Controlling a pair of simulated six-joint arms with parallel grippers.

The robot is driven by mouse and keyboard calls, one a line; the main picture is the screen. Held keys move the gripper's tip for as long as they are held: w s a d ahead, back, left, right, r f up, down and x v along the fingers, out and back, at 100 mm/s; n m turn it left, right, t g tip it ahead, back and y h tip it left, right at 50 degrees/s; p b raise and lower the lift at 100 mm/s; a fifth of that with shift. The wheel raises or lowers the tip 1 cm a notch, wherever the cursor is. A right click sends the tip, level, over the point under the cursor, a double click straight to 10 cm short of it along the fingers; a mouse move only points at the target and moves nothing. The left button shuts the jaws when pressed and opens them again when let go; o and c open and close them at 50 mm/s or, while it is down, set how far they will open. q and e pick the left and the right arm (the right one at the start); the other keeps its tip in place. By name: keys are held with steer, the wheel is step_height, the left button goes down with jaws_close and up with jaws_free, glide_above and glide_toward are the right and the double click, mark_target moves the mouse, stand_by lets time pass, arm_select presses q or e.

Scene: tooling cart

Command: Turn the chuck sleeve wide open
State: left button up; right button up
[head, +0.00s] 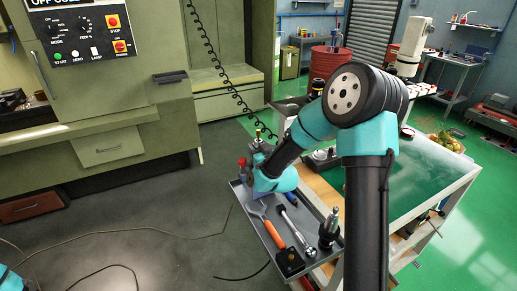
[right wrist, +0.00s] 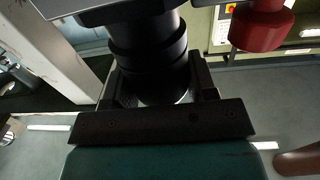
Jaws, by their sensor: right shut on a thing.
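How far the chuck's jaws are open does not show. In the head view my right gripper (head: 260,155) is at the far end of the grey tray, and my own wrist hides most of the chuck there. My left gripper is out of view; only a bit of my left arm shows at the bottom left corner.
A red part (right wrist: 262,28) stands close beside the chuck. The grey tray (head: 262,238) holds an orange-handled tool (head: 268,226), a metal wrench-like tool (head: 298,228), a black block (head: 289,261) and an upright dark holder (head: 328,232). The floor to the left is mostly clear.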

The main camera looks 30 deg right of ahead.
steer(key=shift+n+y, duration=0.3)
steer(key=shift+y, duration=0.2)
steer(key=shift+d+n+y, duration=0.1)
steer(key=shift+n+y, duration=1.6)
steer(key=shift+y, duration=0.9)
steer(key=shift+n+g+y, duration=0.85)
steer(key=shift+n+y, duration=0.35)
steer(key=shift+y, duration=0.5)
steer(key=shift+n+g+y, duration=0.85)
steer(key=shift+n+y, duration=0.35)
steer(key=shift+y, duration=0.8)
steer(key=o, duration=0.9)
steer(key=shift+o, duration=0.2)
steer(key=v, duration=1.7)
steer(key=shift+r, duration=0.25)
